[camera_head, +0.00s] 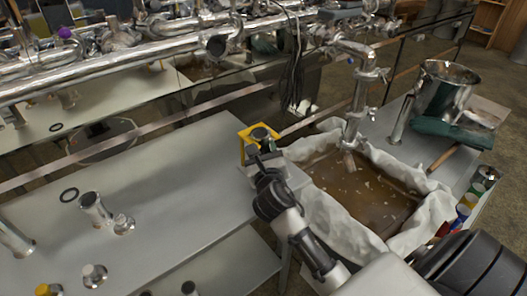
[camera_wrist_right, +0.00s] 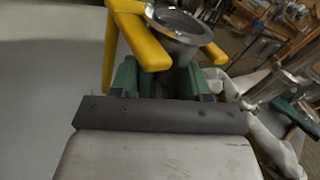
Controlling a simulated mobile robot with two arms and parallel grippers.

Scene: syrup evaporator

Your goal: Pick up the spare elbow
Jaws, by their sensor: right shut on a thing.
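The spare elbow appears to be the steel fitting with a round, dark-mouthed flange (camera_wrist_right: 182,22) in the right wrist view. It also shows small in the head view (camera_head: 261,132), at the right edge of the grey table. My right gripper (camera_head: 264,152) is shut on it; its green fingers also show in the right wrist view (camera_wrist_right: 163,82). A yellow bracket (camera_wrist_right: 146,48) surrounds the fitting on several sides and also shows in the head view (camera_head: 243,147). The fitting's lower part is hidden by the fingers. I cannot tell whether it rests on the bracket. My left gripper is not in view.
A cloth-lined tub of brown liquid (camera_head: 350,190) lies right of the gripper, under a steel spout pipe (camera_head: 357,105). Steel pipes (camera_head: 130,55) cross the back.

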